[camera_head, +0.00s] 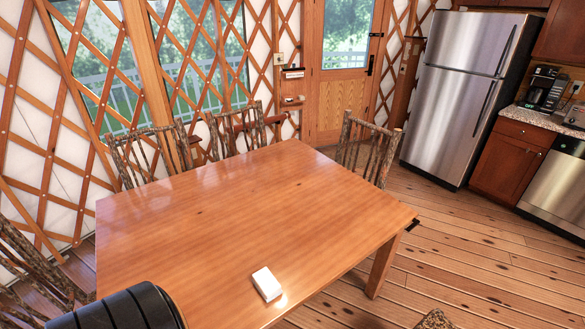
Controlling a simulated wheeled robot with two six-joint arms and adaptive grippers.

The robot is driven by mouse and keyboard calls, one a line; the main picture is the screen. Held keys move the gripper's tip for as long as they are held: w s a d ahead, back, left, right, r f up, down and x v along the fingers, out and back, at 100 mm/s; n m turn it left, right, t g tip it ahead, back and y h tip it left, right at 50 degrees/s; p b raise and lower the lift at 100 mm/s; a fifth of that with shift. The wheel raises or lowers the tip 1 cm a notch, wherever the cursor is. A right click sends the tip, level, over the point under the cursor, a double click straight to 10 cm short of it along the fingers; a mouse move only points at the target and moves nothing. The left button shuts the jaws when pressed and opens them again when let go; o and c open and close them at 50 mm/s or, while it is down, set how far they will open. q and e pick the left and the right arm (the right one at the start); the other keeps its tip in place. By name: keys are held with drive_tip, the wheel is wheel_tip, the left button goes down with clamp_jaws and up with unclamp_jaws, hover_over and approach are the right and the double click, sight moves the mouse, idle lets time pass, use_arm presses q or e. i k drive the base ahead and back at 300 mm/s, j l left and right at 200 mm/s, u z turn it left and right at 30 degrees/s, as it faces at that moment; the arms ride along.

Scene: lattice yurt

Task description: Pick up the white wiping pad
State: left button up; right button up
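The white wiping pad (267,284) is a small white block. It lies flat on the wooden table (240,205), near the table's front right edge, with a bright reflection beside it. Nothing touches it from above. Neither of my grippers shows in the head view. A black rounded part at the bottom left covers the table's near left corner, and I cannot make out any fingers on it.
Log chairs (146,156) stand along the table's far side, with another chair (366,150) at its far right end and one (38,265) at the left. The tabletop is otherwise bare. Wooden floor (450,245) is open to the right, before the steel fridge (470,90).

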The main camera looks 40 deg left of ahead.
sight(269, 288)
drive_tip(key=u, duration=1.6)
drive_tip(key=k, duration=0.05)
